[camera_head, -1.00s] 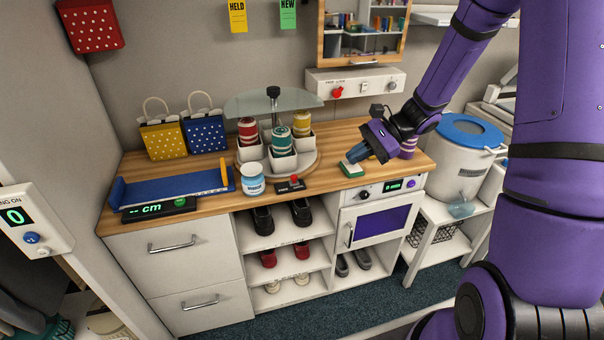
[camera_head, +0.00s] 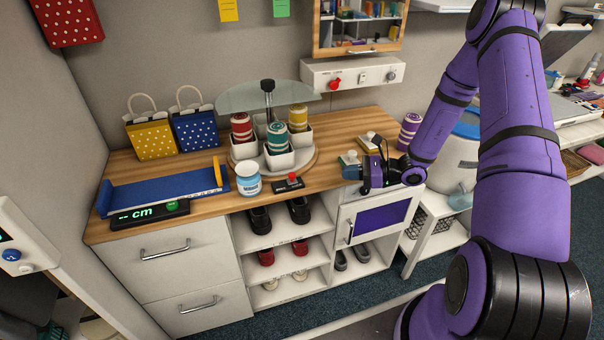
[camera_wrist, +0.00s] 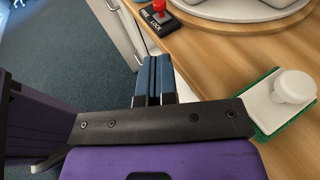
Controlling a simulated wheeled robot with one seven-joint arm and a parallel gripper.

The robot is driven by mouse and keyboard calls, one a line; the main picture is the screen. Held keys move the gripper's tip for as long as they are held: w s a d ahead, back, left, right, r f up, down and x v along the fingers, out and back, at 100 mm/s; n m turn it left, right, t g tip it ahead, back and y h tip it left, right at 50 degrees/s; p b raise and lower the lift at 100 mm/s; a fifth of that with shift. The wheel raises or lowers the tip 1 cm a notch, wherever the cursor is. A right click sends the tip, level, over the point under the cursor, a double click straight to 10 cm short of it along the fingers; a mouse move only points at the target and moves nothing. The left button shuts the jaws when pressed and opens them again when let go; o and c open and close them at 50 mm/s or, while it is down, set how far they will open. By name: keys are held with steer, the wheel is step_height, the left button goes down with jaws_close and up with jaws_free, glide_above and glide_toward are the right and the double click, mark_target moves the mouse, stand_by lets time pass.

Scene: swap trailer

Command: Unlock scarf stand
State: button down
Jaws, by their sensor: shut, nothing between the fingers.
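The scarf stand (camera_head: 308,163) is a round turntable on the wooden counter, with white cups holding rolled red, teal and yellow scarves and a glass top. Its lock (camera_head: 289,183) is a small black plate with a red knob, in front of the stand. In the wrist view the lock (camera_wrist: 159,17) is near the top, and its label reads FREE and LOCK. Which side the knob is set to I cannot tell. My gripper (camera_head: 346,173) is shut and empty, near the counter's front edge, right of the lock and apart from it. Its blue fingers (camera_wrist: 153,78) point toward the lock's side.
A green-based block with a white knob (camera_wrist: 293,87) lies on the counter close beside my gripper. A white and blue jar (camera_head: 248,180) stands just left of the lock. The counter between gripper and lock looks clear. A cabinet with a purple window (camera_head: 378,219) is below.

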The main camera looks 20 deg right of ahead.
stand_by(0.3)
glide_toward(294, 186)
steer(key=w+a, duration=0.1)
steer(key=a, duration=0.1)
steer(key=w+a+r, duration=0.1)
steer(key=w, duration=0.1)
steer(key=w+a, duration=0.1)
steer(key=a, duration=0.1)
steer(key=shift+w+a+r, duration=0.25)
steer(key=shift+w+a, duration=0.05)
steer(key=shift+w, duration=0.1)
steer(key=shift+a, duration=1.8)
steer(key=shift+s+d, duration=0.1)
steer(key=shift+d, duration=0.15)
steer(key=v, duration=1.3)
steer(key=shift+d, duration=0.4)
steer(key=shift+s, duration=0.1)
